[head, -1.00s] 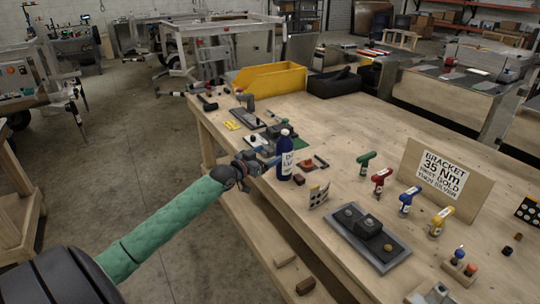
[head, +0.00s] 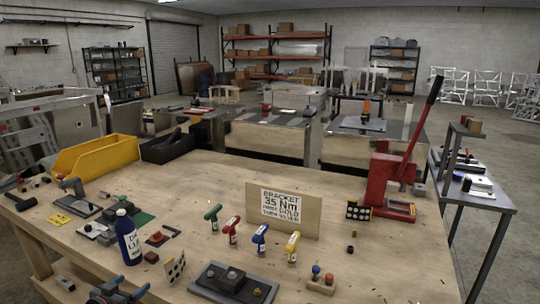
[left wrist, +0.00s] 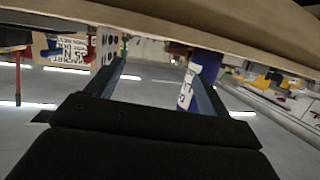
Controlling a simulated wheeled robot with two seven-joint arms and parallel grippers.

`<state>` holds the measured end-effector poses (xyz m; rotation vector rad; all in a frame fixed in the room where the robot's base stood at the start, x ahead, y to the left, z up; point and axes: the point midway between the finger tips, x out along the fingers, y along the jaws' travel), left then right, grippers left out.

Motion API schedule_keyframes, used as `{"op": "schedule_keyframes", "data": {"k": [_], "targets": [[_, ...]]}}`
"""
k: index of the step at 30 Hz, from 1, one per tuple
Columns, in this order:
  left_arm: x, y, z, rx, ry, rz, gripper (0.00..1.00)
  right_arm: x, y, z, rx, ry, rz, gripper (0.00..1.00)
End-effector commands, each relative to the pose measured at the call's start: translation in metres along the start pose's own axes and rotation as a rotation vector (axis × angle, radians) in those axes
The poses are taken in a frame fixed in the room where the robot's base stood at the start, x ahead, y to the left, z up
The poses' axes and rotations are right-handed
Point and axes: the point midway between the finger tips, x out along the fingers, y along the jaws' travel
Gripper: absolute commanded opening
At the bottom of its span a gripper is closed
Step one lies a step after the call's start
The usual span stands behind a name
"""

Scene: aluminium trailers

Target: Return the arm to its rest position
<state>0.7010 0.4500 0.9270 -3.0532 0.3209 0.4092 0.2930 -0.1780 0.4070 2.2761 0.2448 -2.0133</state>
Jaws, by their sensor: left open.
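My left gripper (head: 120,293) shows at the bottom edge of the head view, by the near edge of the workbench (head: 220,187). Its fingers also show in the left wrist view (left wrist: 155,72), spread apart with nothing held between them. That view looks upside down, with the bench edge along the top. A blue bottle (head: 128,240) stands upright on the bench just beyond the gripper, and it shows near one finger in the wrist view (left wrist: 206,66). The rest of the left arm is out of the head view. My right gripper is not in view.
Several coloured tools stand before a bracket sign (head: 284,209). A yellow bin (head: 97,157) and a red press (head: 392,180) stand farther back.

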Motion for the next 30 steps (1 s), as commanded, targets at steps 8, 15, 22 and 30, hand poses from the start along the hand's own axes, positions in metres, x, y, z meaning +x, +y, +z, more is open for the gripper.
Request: {"op": "schedule_keyframes", "data": {"k": [8, 15, 22, 30], "targets": [[-0.046, 0.119, 0.105, 0.020, -0.306, 0.036, 0.81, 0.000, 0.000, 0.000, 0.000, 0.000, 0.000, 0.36], [-0.124, 0.217, 0.172, 0.027, -0.601, 0.028, 0.81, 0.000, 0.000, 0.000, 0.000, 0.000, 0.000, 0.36], [-0.182, 0.264, 0.194, 0.016, -0.783, 0.002, 0.81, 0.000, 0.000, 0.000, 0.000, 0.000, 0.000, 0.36], [-0.226, 0.291, 0.201, -0.003, -0.910, -0.025, 0.81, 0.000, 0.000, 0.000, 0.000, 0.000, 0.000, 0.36]]}}
